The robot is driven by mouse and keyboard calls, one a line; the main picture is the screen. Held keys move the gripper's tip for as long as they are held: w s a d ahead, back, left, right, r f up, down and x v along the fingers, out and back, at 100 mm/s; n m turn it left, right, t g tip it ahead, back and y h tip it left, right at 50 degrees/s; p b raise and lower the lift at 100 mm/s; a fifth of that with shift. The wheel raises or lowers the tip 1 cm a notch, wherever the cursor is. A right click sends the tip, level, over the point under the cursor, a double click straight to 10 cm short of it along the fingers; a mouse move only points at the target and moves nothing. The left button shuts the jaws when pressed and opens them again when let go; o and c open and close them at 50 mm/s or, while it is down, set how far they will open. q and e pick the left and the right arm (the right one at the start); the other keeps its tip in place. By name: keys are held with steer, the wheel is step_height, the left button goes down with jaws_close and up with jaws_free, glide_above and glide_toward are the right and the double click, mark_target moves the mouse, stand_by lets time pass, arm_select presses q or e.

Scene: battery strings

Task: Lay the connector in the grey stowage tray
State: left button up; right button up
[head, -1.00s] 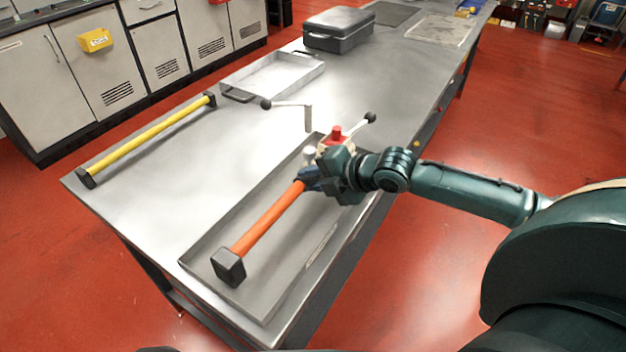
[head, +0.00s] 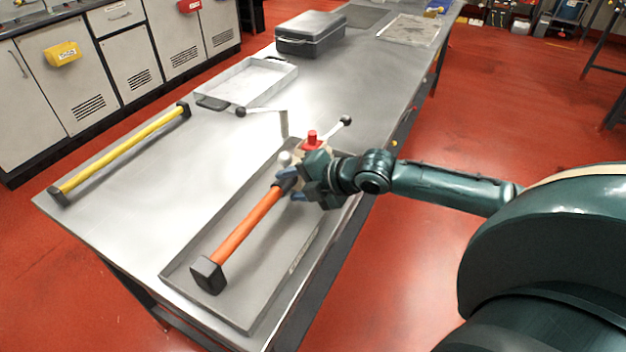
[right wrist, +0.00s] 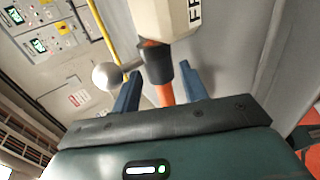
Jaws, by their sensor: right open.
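The connector is an orange bar with black ends (head: 247,228). It lies lengthwise in the long grey stowage tray (head: 178,268), its near end toward the tray's near end. My right gripper (head: 296,190) is open at the connector's far black end. In the right wrist view the blue fingers of my right gripper (right wrist: 160,92) stand apart on either side of the connector (right wrist: 156,62), without clear contact. My left gripper is not in view.
A beige block with a red knob (head: 312,138) and ball-ended levers stands close behind my right gripper. A yellow bar (head: 120,155) lies on the left of the bench. A pale shallow tray (head: 250,88) and a dark case (head: 311,38) stand farther back.

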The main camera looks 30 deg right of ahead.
arm_select(q)
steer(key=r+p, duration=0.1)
steer(key=p, duration=0.1)
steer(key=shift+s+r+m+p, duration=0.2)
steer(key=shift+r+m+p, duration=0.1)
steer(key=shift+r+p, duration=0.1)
arm_select(e)
steer(key=v, duration=1.1)
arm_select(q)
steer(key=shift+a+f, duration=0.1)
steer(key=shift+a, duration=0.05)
arm_select(e)
steer(key=shift+s, duration=0.1)
